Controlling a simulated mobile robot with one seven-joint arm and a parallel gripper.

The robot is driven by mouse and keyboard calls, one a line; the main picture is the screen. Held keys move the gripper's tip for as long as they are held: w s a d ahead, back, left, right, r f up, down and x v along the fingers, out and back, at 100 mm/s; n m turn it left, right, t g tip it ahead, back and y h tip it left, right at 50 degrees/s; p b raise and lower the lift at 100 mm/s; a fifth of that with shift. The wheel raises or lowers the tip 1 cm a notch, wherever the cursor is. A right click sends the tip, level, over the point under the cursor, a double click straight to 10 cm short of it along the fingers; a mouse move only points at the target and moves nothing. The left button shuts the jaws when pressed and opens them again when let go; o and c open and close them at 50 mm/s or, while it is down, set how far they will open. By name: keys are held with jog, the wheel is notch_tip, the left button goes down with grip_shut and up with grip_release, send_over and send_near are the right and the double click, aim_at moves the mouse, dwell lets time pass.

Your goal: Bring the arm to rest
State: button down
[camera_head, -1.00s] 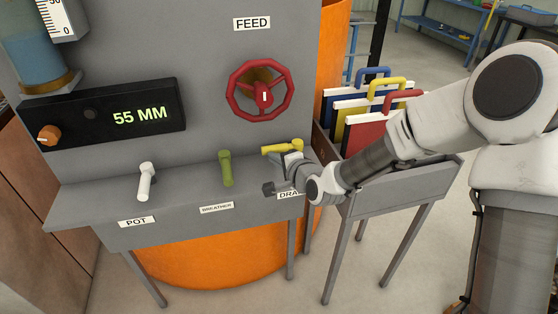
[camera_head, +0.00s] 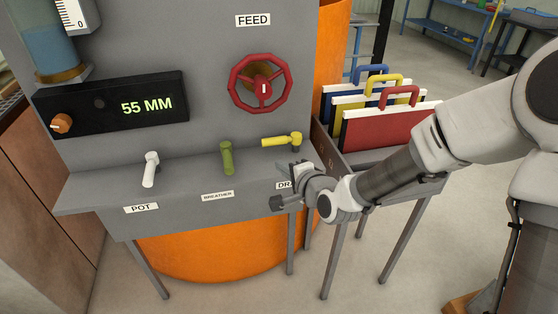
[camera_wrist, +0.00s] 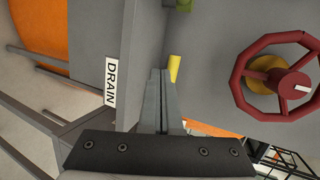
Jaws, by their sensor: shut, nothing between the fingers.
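My gripper (camera_head: 278,184) is shut and empty. In the head view it hangs in front of the grey panel's ledge, at the DRAIN label (camera_head: 286,184), which it partly covers. The yellow drain lever (camera_head: 278,141) lies level, pointing left, just above and apart from my gripper. In the wrist view the shut fingers (camera_wrist: 164,78) point up the picture, with the tip of the yellow lever (camera_wrist: 175,68) beside them and the DRAIN label (camera_wrist: 111,82) to their left. My arm reaches in from the right.
The green breather lever (camera_head: 227,158) and white pot lever (camera_head: 151,170) stand to the left. The red feed wheel (camera_head: 260,84) is above. A display (camera_head: 112,105) reads 55 MM. A grey rack (camera_head: 400,186) with blue, yellow and red boards (camera_head: 385,128) stands at the right, behind my arm.

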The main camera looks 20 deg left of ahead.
jog(key=s+d+r+n+g+h+p, duration=0.1)
jog(key=s+d+r+n+h+p, duration=0.25)
jog(key=d, duration=0.55)
jog(key=s+d+r+n+g+h+p, duration=0.1)
jog(key=s+d+r+n+h, duration=0.1)
jog(key=d+r+n+h, duration=0.5)
jog(key=s+d+r+g+p, duration=0.1)
jog(key=s+d+r, duration=0.3)
jog(key=s+d, duration=0.3)
jog(key=s+d+r+m+g+p, duration=0.1)
jog(key=s+d+r, duration=0.4)
jog(key=s+d, duration=0.3)
jog(key=s, duration=0.2)
jog(key=shift+s+d+r+y+p, duration=0.2)
jog(key=shift+s+r+y+p, duration=0.1)
jog(key=shift+y+p, duration=0.1)
jog(key=shift+a, duration=0.2)
dwell(0.4)
